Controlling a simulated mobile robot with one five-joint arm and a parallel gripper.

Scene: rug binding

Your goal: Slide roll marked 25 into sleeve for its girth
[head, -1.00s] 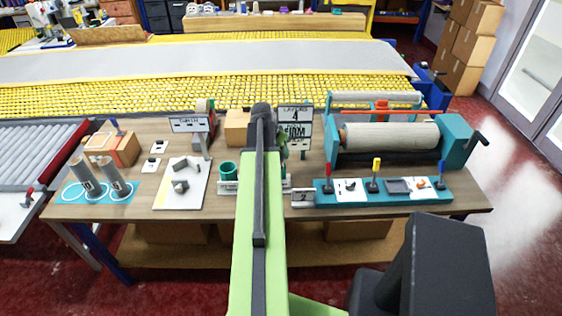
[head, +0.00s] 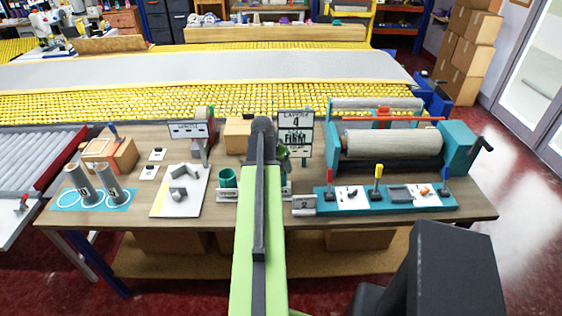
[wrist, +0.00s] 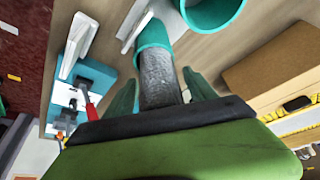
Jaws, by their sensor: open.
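A grey roll (wrist: 158,82) stands with one end in a teal sleeve (wrist: 153,35) in the wrist view. My gripper (wrist: 160,92) is open, with a teal finger on each side of this roll. No marking on it is readable. A second, wider teal sleeve (wrist: 212,8) beside it looks empty; a teal sleeve (head: 227,178) also shows left of my arm in the head view. My arm hides most of my gripper and the held-up roll there. Two more grey rolls (head: 78,178) (head: 108,178) stand on the blue ringed mat (head: 125,205) at the left.
A teal rack with coloured handles (head: 380,203) and a winding machine (head: 455,150) stand on the right of the bench. A white board (head: 165,203) with grey blocks lies left of the sleeves. A sign (head: 296,122) and a cardboard box (head: 237,134) stand behind.

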